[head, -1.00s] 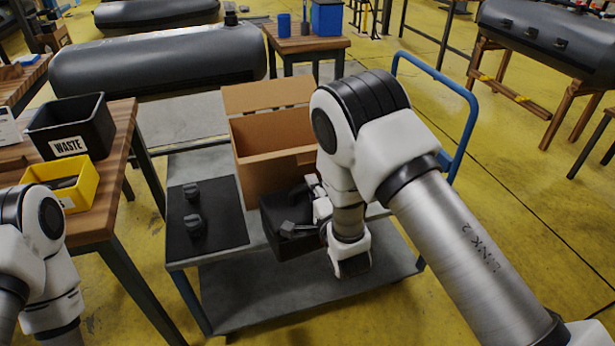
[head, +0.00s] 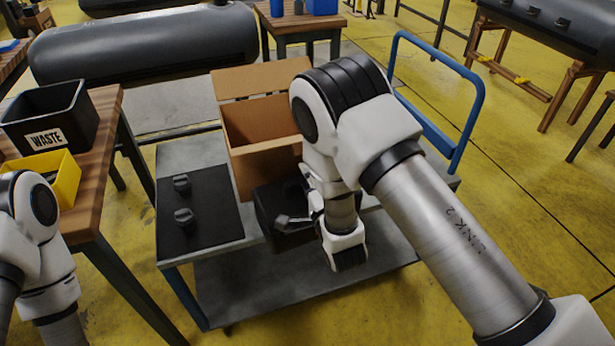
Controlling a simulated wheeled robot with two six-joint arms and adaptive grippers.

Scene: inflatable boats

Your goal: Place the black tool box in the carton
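The open brown carton (head: 255,170) stands on the cart with its back flap raised. The black tool box (head: 268,208) is in front of the carton, outside it, and its lower part shows past the cart top's front edge. My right gripper (head: 290,219) is at the tool box and appears shut on it; the wrist and arm hide the box's right side and much of the grip. My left arm is at the lower left; its gripper is out of view.
A black mat (head: 200,215) with two small dark parts (head: 183,217) lies on the cart (head: 190,155), left of the carton. A wooden table (head: 95,190) at left holds a waste bin (head: 50,118) and a yellow bin (head: 62,180). The cart's blue handle (head: 472,100) rises at right.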

